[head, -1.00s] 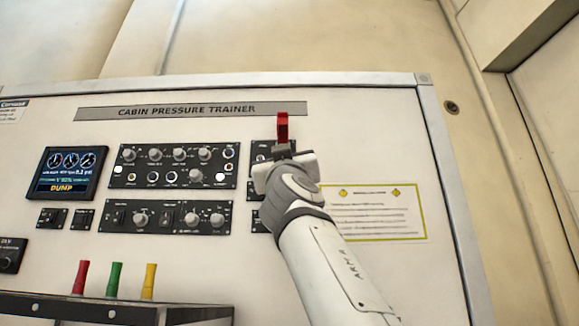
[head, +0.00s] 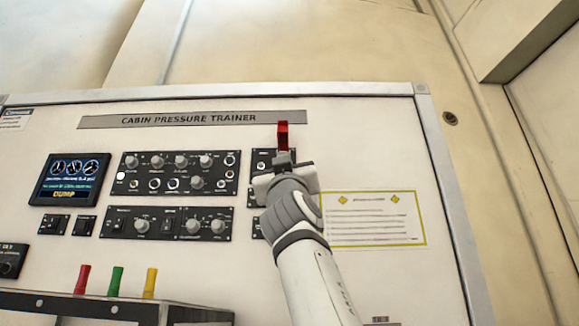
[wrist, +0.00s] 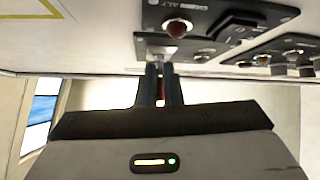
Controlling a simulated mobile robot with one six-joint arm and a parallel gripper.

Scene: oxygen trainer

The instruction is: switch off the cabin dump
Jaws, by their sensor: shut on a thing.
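A red switch guard (head: 283,135) stands raised at the top right of the panel in the head view. My gripper (head: 283,160) is right below it, against the small dark switch plate (head: 259,158). In the wrist view my gripper (wrist: 161,85) has its two dark fingers close together at the panel, with a bit of red between them. They are shut on the cabin dump switch, whose lever is mostly hidden by the fingers. The display (head: 70,180) at the panel's left reads DUMP in yellow.
Knob panels (head: 178,172) lie left of my gripper, and a yellow-bordered notice (head: 375,219) lies right of it. Red, green and yellow handles (head: 117,281) stand at lower left.

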